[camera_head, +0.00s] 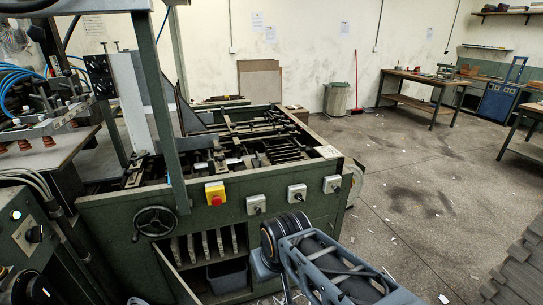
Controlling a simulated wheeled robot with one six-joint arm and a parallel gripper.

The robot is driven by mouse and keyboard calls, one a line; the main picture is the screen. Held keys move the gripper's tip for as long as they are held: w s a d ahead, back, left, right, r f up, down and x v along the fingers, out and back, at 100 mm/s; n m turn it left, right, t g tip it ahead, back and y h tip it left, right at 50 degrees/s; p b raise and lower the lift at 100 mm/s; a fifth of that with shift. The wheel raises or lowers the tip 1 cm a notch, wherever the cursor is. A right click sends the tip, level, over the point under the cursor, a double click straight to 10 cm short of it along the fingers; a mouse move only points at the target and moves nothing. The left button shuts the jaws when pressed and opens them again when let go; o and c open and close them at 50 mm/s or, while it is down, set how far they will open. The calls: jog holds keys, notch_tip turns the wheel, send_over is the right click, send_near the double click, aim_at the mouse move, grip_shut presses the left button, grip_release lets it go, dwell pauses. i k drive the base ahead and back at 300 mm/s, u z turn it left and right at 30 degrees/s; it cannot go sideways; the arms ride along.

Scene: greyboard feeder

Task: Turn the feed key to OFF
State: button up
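The green feeder machine (120,215) fills the left and middle of the head view. Along its front top edge sit three pale switch boxes, each with a small dark knob or key: a left one (256,204), a middle one (297,193) and a right one (332,184). Their labels are too small to read, so I cannot tell which one is the feed key or how it is set. My arm rises from the bottom, and its dark ribbed joint is just below the left and middle boxes. I cannot make out my gripper's fingers.
A yellow box with a red button (215,193) is left of the switches. A black handwheel (155,223) sits on the machine front, and a grey bin (227,276) is below. The floor (420,205) to the right is mostly clear, with paper scraps and workbenches beyond.

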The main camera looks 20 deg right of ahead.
aim_at(337, 189)
jog(key=z, duration=1.2)
jog(key=k, duration=0.55)
jog(key=u, duration=0.3)
jog(key=i, duration=1.15)
jog(key=z, duration=0.15)
